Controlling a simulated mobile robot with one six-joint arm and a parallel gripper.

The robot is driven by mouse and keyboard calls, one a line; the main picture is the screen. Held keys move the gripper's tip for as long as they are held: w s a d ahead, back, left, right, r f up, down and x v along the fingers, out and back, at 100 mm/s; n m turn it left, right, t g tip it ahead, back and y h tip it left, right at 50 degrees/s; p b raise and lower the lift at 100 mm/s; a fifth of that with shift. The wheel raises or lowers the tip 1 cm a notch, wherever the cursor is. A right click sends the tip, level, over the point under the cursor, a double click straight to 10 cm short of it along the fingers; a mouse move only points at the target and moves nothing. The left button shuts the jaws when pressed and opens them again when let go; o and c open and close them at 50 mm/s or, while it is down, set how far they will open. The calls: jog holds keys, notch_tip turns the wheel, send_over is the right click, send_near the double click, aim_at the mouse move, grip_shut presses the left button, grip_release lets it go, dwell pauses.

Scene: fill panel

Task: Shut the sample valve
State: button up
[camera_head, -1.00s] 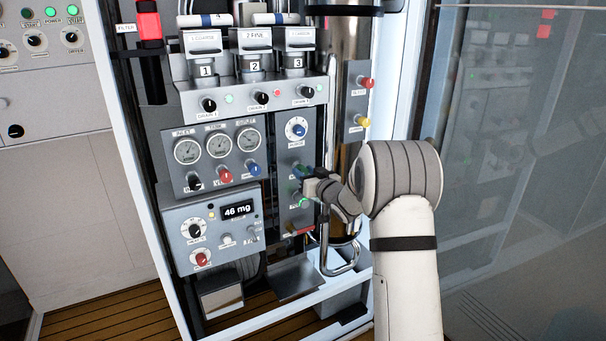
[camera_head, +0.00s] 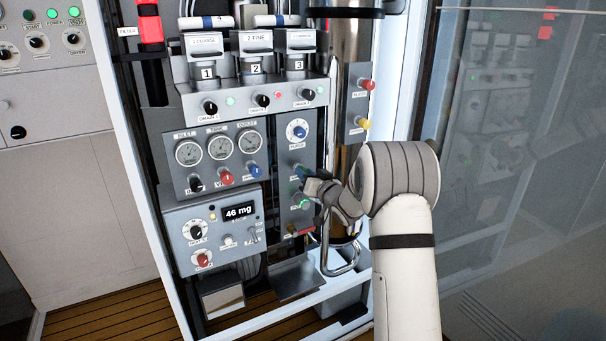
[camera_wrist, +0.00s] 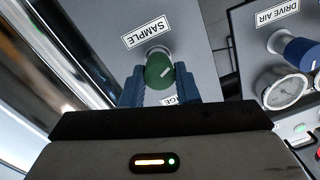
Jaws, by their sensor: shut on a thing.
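The sample valve is a green round knob (camera_wrist: 159,71) beside the SAMPLE label (camera_wrist: 146,32) in the wrist view. A short pale mark shows on its face. My gripper (camera_wrist: 160,90) is shut on this knob, with a blue finger on either side of it. In the head view my gripper (camera_head: 308,192) is at the lower part of the narrow right-hand panel (camera_head: 297,153). It partly hides the knobs there. I cannot tell from the mark whether the valve is open or shut.
A blue DRIVE AIR knob (camera_wrist: 297,50) and a gauge (camera_wrist: 285,92) are nearby in the wrist view. A shiny metal column (camera_head: 345,100) stands close right of the panel. A display box reading 46 mg (camera_head: 238,212) is to the left. A glass pane (camera_head: 510,180) fills the right.

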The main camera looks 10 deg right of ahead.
jog(key=m+p, duration=0.2)
jog(key=m, duration=0.4)
jog(key=shift+f+m, duration=0.1)
jog(key=shift+m, duration=0.2)
jog(key=m+p, duration=0.1)
jog(key=m, duration=0.4)
jog(key=shift+f+m+h, duration=0.1)
jog(key=shift+m+h, duration=0.2)
jog(key=shift+m, duration=0.1)
jog(key=m+p, duration=0.1)
jog(key=m, duration=0.2)
jog(key=m+p, duration=0.1)
jog(key=m, duration=0.3)
jog(key=m+h+p, duration=0.1)
jog(key=m, duration=0.3)
jog(key=shift+s+f, duration=0.1)
jog(key=shift+f, duration=0.25)
jog(key=shift+m, duration=0.4)
jog(key=o, duration=0.9)
jog(key=shift+r+t, duration=0.1)
jog(key=shift+t, duration=0.2)
jog(key=shift+o, duration=0.3)
jog(key=shift+r, duration=0.1)
